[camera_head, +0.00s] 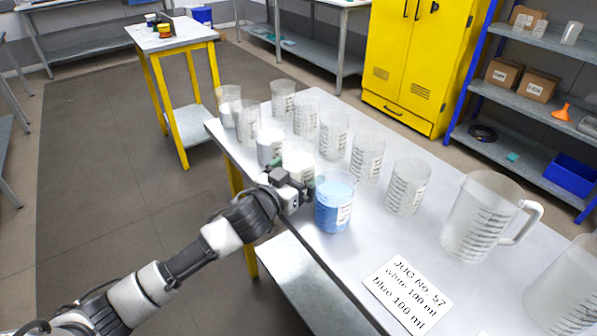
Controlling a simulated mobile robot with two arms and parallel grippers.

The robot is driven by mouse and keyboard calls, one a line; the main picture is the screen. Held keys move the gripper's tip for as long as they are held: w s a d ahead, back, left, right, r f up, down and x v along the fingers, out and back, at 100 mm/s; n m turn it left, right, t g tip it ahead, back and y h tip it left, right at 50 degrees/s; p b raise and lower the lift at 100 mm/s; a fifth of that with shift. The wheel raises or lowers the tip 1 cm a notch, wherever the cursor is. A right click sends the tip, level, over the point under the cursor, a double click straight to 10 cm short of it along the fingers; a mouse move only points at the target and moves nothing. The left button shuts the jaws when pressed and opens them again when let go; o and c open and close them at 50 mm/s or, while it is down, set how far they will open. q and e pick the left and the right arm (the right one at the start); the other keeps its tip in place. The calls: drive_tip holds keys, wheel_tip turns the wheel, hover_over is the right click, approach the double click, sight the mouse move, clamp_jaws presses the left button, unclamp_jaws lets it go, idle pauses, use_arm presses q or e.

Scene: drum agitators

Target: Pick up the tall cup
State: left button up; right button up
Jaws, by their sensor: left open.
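Clear graduated cups stand in two rows on the metal table (365,235). None stands out clearly as the tall cup. A cup with blue liquid (334,205) is at the near end of the front row. A cup with white content (298,160) stands just behind it, its lower part hidden by my gripper. Another cup with white content (269,146) is farther back. My left gripper (296,187) is open at the table's left edge, beside the blue cup and in front of the white one. Whether it touches either cup cannot be told. My right gripper is not in view.
A handled jug (478,220) and another large vessel (568,290) stand at the right. A printed card (407,293) lies in front. Empty cups (407,187) fill the back row. A yellow cabinet (415,65) and a shelf rack (530,85) stand behind.

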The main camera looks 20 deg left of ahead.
use_arm(q)
drive_tip(key=c, duration=1)
drive_tip(key=shift+c, duration=0.5)
drive_tip(key=shift+r, duration=0.2)
